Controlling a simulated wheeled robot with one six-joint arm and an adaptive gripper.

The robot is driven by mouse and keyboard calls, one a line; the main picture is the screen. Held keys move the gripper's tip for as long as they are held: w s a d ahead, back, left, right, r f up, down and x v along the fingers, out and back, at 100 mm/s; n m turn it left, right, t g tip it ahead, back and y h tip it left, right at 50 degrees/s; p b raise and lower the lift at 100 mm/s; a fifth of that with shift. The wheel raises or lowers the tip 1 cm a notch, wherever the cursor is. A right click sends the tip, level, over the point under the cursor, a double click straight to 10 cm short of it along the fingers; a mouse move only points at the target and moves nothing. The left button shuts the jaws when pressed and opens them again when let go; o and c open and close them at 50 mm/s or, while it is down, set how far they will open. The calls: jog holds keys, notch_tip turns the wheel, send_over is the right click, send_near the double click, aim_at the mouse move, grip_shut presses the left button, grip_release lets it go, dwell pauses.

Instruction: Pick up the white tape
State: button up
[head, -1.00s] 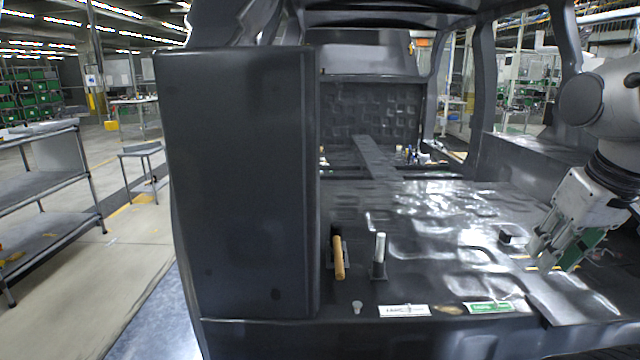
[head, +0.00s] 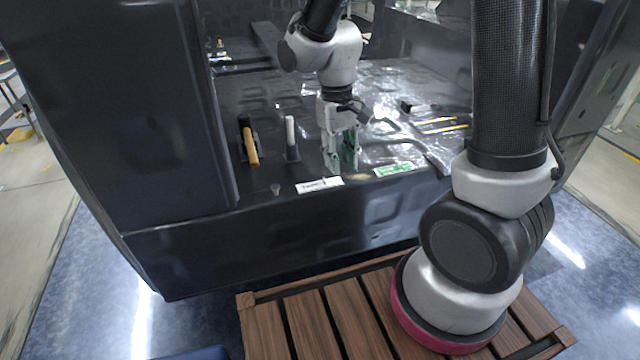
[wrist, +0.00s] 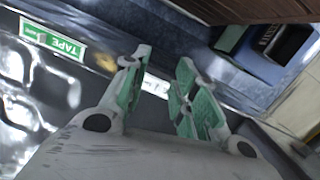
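My gripper (head: 341,165) hangs over the front edge of the dark car floor, just behind a white label (head: 320,185) and left of a green label (head: 394,169). In the wrist view my gripper (wrist: 164,64) is open, with its green-padded fingers apart and nothing seen held. The green label (wrist: 53,45) reads TAPE there, left of the fingers. Part of the white label (wrist: 155,88) shows between the fingers. I cannot make out a roll of white tape for certain; the gripper hides part of the floor behind it.
A wooden-handled tool (head: 250,146) and a white upright cylinder on a dark base (head: 290,131) stand left of the gripper. A dark panel (head: 120,100) rises at the left. Thin yellow-handled tools (head: 440,126) lie at the right. Wooden slats (head: 305,325) lie below.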

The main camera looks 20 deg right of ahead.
jog(key=m+t, duration=0.1)
jog(key=m, duration=0.1)
send_over(320, 182)
jog(key=s+d, duration=0.1)
jog(key=s, duration=0.1)
jog(key=f, duration=0.1)
jog(key=shift+w+f+y, duration=0.2)
jog(key=shift+f+y, duration=0.1)
jog(key=f, duration=0.7)
jog(key=shift+w, duration=0.2)
grip_shut()
